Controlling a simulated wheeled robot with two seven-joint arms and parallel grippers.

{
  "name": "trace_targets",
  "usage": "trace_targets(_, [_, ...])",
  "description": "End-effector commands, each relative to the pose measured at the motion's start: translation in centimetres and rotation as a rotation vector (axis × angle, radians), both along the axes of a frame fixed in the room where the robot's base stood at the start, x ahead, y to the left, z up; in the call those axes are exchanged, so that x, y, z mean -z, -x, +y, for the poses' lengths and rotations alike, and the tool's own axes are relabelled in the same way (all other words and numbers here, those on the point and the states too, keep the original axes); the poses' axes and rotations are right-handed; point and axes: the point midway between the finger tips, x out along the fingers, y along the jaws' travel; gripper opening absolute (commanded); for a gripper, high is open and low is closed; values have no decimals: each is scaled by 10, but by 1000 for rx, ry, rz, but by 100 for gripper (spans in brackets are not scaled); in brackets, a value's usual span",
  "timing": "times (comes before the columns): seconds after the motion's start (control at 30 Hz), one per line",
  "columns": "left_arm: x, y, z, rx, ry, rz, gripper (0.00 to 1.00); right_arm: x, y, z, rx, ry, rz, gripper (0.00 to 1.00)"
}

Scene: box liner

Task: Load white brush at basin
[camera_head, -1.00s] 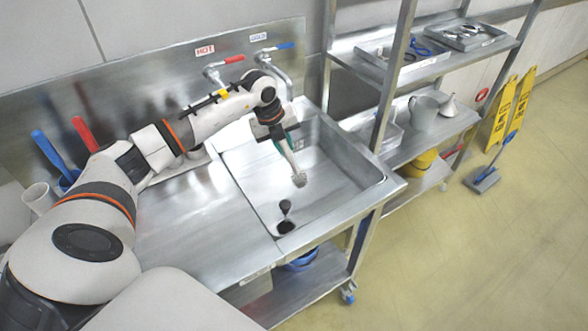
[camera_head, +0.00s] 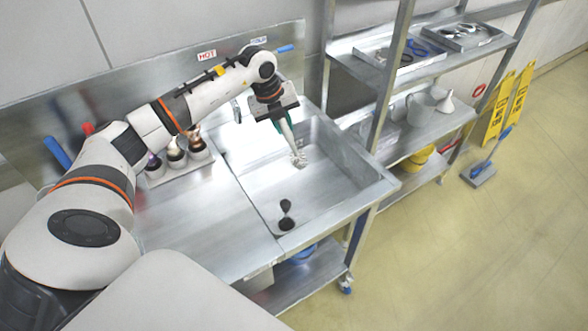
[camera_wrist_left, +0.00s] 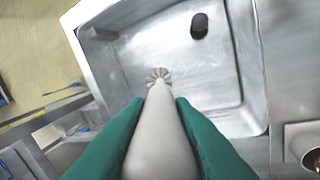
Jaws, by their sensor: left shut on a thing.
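My left gripper (camera_head: 281,118) has green fingers and is shut on a white brush (camera_head: 292,143). The brush hangs bristles down above the steel basin (camera_head: 374,180). In the left wrist view, the brush handle (camera_wrist_left: 160,135) runs between the green fingers and its bristle end points at the basin floor (camera_wrist_left: 150,60). A dark drain with a black plug-like piece (camera_head: 286,224) is at the basin's near end, apart from the brush. My right gripper is out of view.
A tray with several bottles (camera_head: 174,158) stands on the counter left of the basin. A steel shelf rack (camera_head: 405,140) with trays, a pitcher and a funnel is right of it. Yellow floor signs (camera_head: 508,105) stand farther right. The counter's front part (camera_head: 200,215) is clear.

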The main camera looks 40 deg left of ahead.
Motion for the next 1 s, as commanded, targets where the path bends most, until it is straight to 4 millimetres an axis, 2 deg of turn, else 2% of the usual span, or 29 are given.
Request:
trace_targets(0.03, [-8, 0, 0, 0, 0, -1, 0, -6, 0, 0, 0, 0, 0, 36])
trace_targets(0.57, [-49, 0, 0, 0, 1, -1, 0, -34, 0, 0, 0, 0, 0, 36])
trace_targets(1.0, [-51, 0, 0, 0, 1, -1, 0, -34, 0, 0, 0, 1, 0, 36])
